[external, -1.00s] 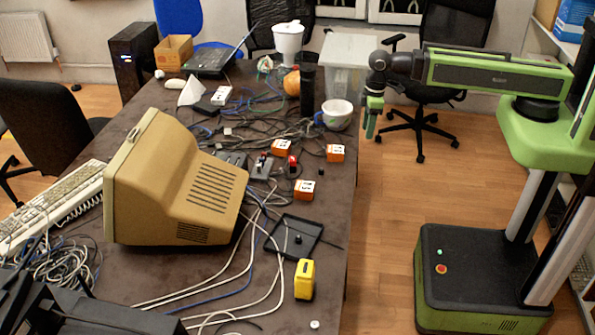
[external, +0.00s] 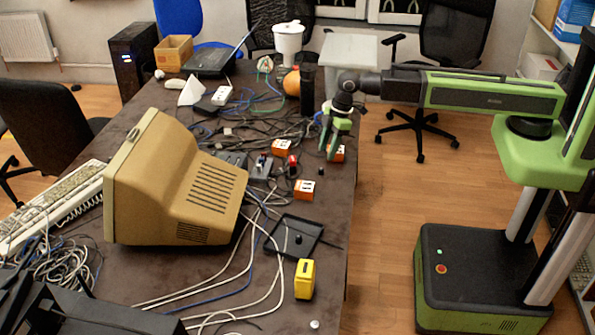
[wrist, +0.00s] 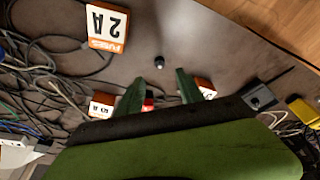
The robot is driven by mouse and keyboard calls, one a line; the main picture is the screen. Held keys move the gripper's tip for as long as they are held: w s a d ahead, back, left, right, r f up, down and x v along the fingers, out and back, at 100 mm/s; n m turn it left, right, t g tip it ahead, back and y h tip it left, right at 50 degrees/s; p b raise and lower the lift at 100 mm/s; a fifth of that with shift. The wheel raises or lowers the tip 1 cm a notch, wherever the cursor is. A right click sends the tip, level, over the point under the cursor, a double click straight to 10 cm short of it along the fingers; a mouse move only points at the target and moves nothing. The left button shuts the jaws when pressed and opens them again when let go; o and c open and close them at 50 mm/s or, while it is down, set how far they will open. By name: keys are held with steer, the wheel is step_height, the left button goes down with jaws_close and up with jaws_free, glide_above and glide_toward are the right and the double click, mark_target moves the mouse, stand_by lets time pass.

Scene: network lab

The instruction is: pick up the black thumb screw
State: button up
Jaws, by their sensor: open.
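The black thumb screw (wrist: 159,62) is a small dark piece lying on the brown table. In the wrist view it lies just beyond my fingertips, roughly midway between them. In the external view it is a tiny dark spot (external: 321,171) by the table's right edge, just below my gripper (external: 328,153). My gripper also shows in the wrist view (wrist: 160,76), its two green fingers apart with nothing between them. It points down above the table; its exact height over the screw cannot be told.
An orange-and-white fuse box marked 2A (wrist: 108,25) lies close to the screw. Another orange box (external: 303,189) lies on its other side. A black tray (external: 272,232) with a dark knob, a yellow box (external: 304,279) and tangled cables are nearby. Bare table surrounds the screw.

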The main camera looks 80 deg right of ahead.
mark_target(322, 170)
steer(key=b+x, duration=0.5)
steer(key=x, duration=0.2)
steer(key=shift+f+b, duration=0.25)
steer(key=shift+b, duration=0.15)
steer(key=shift+s+r, duration=0.1)
steer(key=shift+r, duration=0.1)
jaws_close()
